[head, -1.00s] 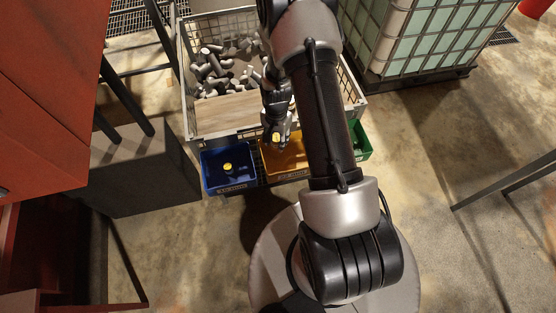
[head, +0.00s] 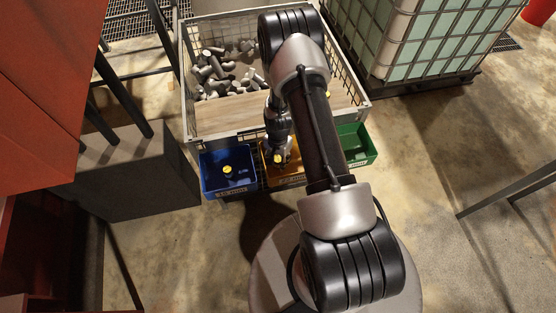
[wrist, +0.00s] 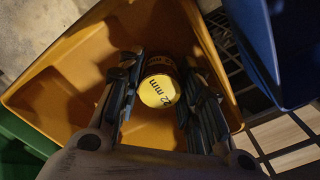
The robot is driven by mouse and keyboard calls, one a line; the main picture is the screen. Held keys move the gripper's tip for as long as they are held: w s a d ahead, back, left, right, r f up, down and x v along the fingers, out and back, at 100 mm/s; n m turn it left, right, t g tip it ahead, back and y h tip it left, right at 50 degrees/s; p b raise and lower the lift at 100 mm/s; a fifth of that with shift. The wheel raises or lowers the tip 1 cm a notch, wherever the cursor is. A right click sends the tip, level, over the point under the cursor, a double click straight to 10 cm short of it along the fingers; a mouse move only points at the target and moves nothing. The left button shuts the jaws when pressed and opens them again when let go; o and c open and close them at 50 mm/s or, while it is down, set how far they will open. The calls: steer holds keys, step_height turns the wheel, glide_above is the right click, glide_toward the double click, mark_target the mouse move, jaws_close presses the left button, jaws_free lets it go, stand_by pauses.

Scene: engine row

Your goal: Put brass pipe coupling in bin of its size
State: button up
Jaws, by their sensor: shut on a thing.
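The brass pipe coupling (wrist: 158,90) shows its round yellow end face in the wrist view, with a size mark ending in "2 mm"; the first digit is unclear. My gripper (wrist: 157,82) is shut on it, one finger on each side. In the head view my gripper (head: 280,160) is over the yellow-orange bin (head: 268,180), and the coupling's yellow end (head: 280,159) shows between the fingers. In the wrist view the yellow-orange bin (wrist: 75,70) surrounds the coupling; I cannot tell how far above its floor it is. The bin's front label is too small to read surely.
A blue bin (head: 205,182) on the left holds one yellow-ended piece (head: 228,170). A green bin (head: 371,157) is on the right, partly behind my arm. Behind stands a mesh crate (head: 188,75) with several grey pipe pieces (head: 215,68), a wooden board (head: 225,115) and another yellow-ended piece (head: 328,94).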

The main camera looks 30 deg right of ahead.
steer(key=shift+f, duration=0.25)
steer(key=o, duration=1.2)
steer(key=shift+r, duration=0.1)
steer(key=shift+r, duration=0.1)
